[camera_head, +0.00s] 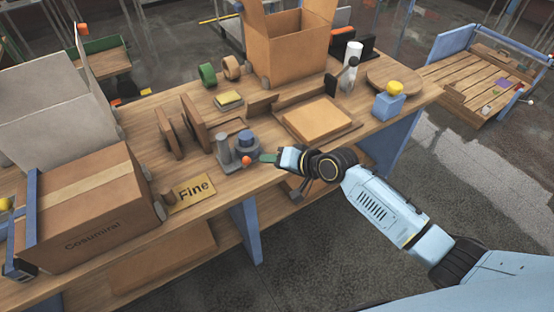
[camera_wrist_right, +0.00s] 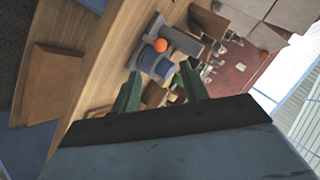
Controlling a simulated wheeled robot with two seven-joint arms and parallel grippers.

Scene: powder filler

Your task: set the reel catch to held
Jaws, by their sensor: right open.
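A small device, which I take to hold the reel catch, stands on the workbench in the head view. It has a grey post (camera_head: 224,151), a blue round part (camera_head: 247,145) and an orange ball knob (camera_head: 246,160) at its front. In the right wrist view the orange knob (camera_wrist_right: 160,45) shows beside the blue part (camera_wrist_right: 156,66). My right gripper (camera_head: 268,158) is just right of the knob, apart from it. In the wrist view its two green fingers (camera_wrist_right: 160,85) are spread, with nothing gripped between them. My left gripper is not in view.
A "Fine" card (camera_head: 193,191) lies left of the device, near a large cardboard box (camera_head: 95,225). A flat cardboard piece (camera_head: 318,118) lies to the right, with a blue bottle with a yellow top (camera_head: 388,105) farther right. An open box (camera_head: 288,48) stands behind.

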